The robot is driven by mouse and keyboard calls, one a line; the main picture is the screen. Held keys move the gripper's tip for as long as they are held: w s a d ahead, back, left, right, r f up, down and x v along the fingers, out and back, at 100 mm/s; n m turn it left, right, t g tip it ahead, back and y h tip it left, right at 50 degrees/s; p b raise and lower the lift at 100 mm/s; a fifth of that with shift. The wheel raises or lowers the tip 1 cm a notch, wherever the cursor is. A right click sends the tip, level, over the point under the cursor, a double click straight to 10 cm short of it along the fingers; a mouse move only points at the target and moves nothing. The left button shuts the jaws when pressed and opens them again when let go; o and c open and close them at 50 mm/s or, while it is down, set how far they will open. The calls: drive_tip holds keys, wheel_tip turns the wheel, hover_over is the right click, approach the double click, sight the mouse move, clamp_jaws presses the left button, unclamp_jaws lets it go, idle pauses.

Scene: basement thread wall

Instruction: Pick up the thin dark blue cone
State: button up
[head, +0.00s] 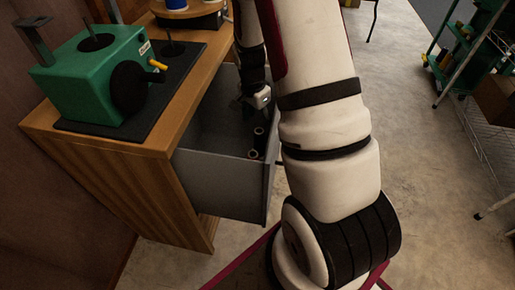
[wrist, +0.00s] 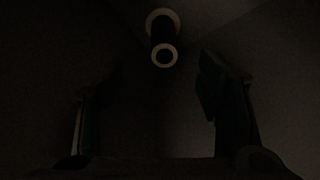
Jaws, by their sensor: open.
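A thin dark cone (head: 257,143) with pale ends is inside the open grey drawer, near its front right corner. Its colour reads almost black here, so I cannot confirm blue. In the wrist view the dark cone (wrist: 162,36) shows at the top centre, with a pale ring at each end. My gripper (wrist: 148,85) is open, with one finger on each side of the picture and nothing between them. The cone lies beyond the fingertips, apart from them. In the head view my gripper (head: 257,112) reaches down into the drawer, partly hidden by my arm.
The grey drawer (head: 220,184) has high walls close around my gripper. A wooden cabinet (head: 150,190) carries a green machine (head: 90,75) on a dark mat (head: 190,72). A green shelf rack (head: 465,45) stands at the right. The floor (head: 410,130) between is clear.

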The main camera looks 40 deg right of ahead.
sight(259, 137)
drive_tip(key=f, duration=0.1)
drive_tip(key=f+b, duration=0.1)
drive_tip(key=f, duration=0.3)
drive_tip(key=shift+d+f, duration=0.15)
drive_tip(key=shift+d, duration=0.2)
drive_tip(key=f+b, duration=0.2)
drive_tip(key=f, duration=0.1)
drive_tip(key=f+b, duration=0.1)
drive_tip(key=f, duration=0.1)
drive_tip(key=shift+w+d, duration=0.25)
drive_tip(key=shift+w, duration=0.05)
drive_tip(key=c, duration=1.2)
